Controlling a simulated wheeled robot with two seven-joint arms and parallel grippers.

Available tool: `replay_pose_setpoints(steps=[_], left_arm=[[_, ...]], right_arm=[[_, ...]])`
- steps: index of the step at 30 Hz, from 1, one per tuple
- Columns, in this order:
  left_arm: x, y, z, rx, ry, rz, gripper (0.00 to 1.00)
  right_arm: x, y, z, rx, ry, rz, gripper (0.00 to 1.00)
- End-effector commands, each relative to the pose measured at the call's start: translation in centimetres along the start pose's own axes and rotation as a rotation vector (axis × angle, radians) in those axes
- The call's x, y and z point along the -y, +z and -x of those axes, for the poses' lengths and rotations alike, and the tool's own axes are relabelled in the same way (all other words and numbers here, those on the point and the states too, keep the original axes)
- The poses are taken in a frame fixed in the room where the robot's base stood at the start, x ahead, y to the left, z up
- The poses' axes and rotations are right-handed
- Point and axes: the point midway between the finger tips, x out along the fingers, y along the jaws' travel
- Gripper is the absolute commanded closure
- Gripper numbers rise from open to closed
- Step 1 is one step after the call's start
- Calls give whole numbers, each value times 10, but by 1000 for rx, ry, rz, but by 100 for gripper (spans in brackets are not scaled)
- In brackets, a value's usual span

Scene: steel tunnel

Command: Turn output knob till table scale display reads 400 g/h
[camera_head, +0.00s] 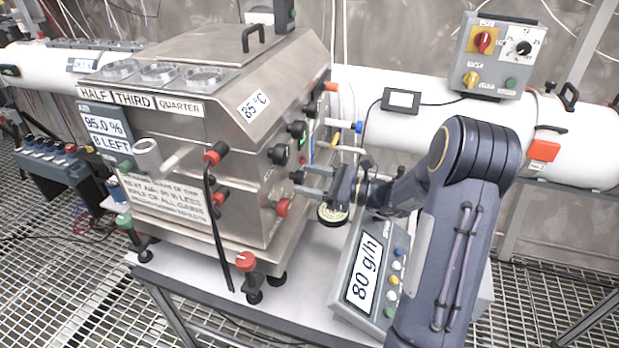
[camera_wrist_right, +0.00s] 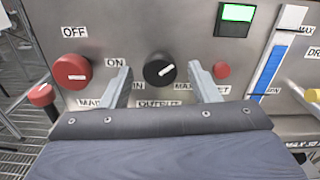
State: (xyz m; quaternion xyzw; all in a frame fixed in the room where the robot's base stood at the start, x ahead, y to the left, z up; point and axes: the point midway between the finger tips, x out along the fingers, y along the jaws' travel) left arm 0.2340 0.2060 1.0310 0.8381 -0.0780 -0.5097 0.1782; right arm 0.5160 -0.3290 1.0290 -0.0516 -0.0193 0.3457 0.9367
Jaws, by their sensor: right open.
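The black output knob (camera_wrist_right: 159,70) is on the steel machine's side panel, above an OUTPUT label, with MIN and MAX partly visible. Its white mark points to the upper right. My right gripper (camera_wrist_right: 163,82) is open, one finger on each side of the knob, with gaps visible. In the head view the right gripper (camera_head: 309,180) reaches the machine's right side. The table scale (camera_head: 346,292) is below it, partly behind my right arm. My left gripper is not in view.
A red OFF/ON knob (camera_wrist_right: 72,72) is left of the output knob and a small red button (camera_wrist_right: 221,70) is right of it. The steel machine (camera_head: 225,130) stands on a white table (camera_head: 180,282).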

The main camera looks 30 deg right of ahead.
Motion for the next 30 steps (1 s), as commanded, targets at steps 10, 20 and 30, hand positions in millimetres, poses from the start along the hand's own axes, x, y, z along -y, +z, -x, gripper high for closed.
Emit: replay_pose_setpoints(steps=[10,20,30], left_arm=[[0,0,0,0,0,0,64],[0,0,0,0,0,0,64],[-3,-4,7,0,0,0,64]], right_arm=[[0,0,-2,-1,-1,1,54],[0,0,-2,-1,-1,0,89],[0,2,-1,-1,-1,-87,89]])
